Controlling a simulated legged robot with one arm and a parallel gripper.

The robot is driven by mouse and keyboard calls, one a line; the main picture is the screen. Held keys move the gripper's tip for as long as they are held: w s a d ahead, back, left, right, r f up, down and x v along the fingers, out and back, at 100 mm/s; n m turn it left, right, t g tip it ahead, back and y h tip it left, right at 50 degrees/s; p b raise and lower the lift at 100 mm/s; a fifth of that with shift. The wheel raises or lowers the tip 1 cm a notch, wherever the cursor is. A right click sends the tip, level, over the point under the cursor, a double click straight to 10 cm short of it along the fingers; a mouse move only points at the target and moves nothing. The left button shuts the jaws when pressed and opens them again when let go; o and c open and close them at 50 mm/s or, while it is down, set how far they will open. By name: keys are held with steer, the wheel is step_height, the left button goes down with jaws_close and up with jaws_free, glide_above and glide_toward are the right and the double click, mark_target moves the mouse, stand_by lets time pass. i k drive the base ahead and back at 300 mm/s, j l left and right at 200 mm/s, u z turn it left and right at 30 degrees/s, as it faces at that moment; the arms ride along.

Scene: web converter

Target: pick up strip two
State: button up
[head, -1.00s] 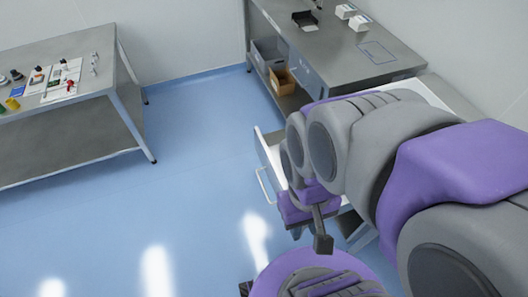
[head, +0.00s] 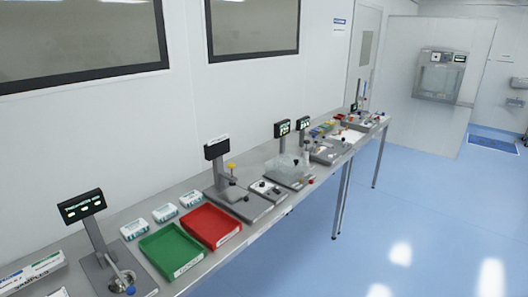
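My gripper and arm are out of the head view. I cannot make out a thing marked as strip two. A long grey bench (head: 262,232) runs along the wall from the lower left to the upper right. On it, several small white boxes with printed labels, such as one white box (head: 165,213), stand behind a green tray (head: 172,250) and a red tray (head: 211,226). Their labels are too small to read.
A display stand (head: 82,207) is at the near left, with a scale-like device (head: 217,150) beyond the red tray. More instruments and small parts crowd the far bench. Blue floor (head: 420,220) is clear on the right. A wall cabinet (head: 440,75) hangs far back.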

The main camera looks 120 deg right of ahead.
mark_target(316, 151)
steer(key=z, duration=4.65)
steer(key=i+l, duration=0.15)
steer(key=i, duration=1)
steer(key=i+l+z, duration=0.1)
steer(key=i, duration=1.05)
steer(key=i+l, duration=0.15)
steer(key=i, duration=1)
